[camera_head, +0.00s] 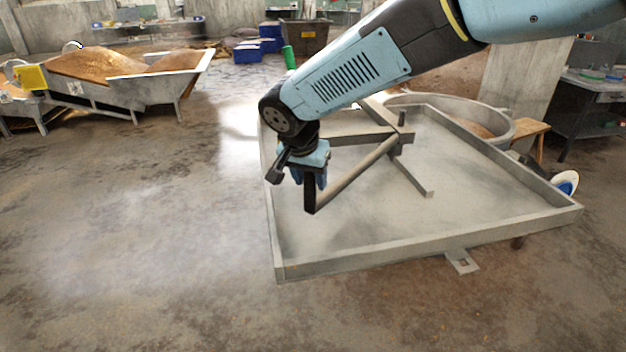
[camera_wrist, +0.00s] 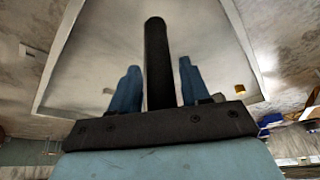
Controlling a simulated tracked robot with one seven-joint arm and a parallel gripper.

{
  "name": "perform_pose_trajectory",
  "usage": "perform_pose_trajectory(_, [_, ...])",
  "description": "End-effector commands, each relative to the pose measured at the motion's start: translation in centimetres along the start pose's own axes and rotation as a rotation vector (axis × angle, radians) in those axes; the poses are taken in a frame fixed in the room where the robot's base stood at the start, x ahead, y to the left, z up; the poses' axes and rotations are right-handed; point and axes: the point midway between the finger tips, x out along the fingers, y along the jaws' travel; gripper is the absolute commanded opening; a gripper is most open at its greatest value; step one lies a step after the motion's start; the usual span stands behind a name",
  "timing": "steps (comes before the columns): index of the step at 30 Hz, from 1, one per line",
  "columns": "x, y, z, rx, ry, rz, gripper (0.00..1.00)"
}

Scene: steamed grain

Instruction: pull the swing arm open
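The swing arm (camera_head: 356,175) is a grey bar that slopes across the shallow tray from a pivot bracket (camera_head: 398,138) to a black upright handle (camera_head: 309,196) at its near end. My gripper (camera_head: 311,178) points down over this handle. In the wrist view the black handle (camera_wrist: 157,65) stands between my two blue fingers. A gap shows between it and the right finger, and a very narrow one beside the left finger. My fingers look open around it. The upper part of the handle is hidden by my gripper in the head view.
The tray (camera_head: 430,256) has a raised rim on its near and side edges. A round vat (camera_head: 500,123) and a wooden bench (camera_head: 530,128) stand behind it. Grain hoppers (camera_head: 150,90) are at the far left. The floor left of the tray is clear.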

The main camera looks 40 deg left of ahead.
Motion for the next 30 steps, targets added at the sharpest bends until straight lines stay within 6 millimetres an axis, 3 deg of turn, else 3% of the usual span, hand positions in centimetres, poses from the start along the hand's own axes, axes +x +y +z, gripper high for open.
perform_pose_trajectory(10, [-0.1, 0.0, 0.0, 0.000, 0.000, 0.000, 0.55])
perform_pose_trajectory(14, [-1.0, 0.0, -0.1, 0.000, 0.001, -0.001, 0.55])
perform_pose_trajectory(30, [-10.8, 0.0, 0.0, 0.001, 0.002, -0.002, 0.55])
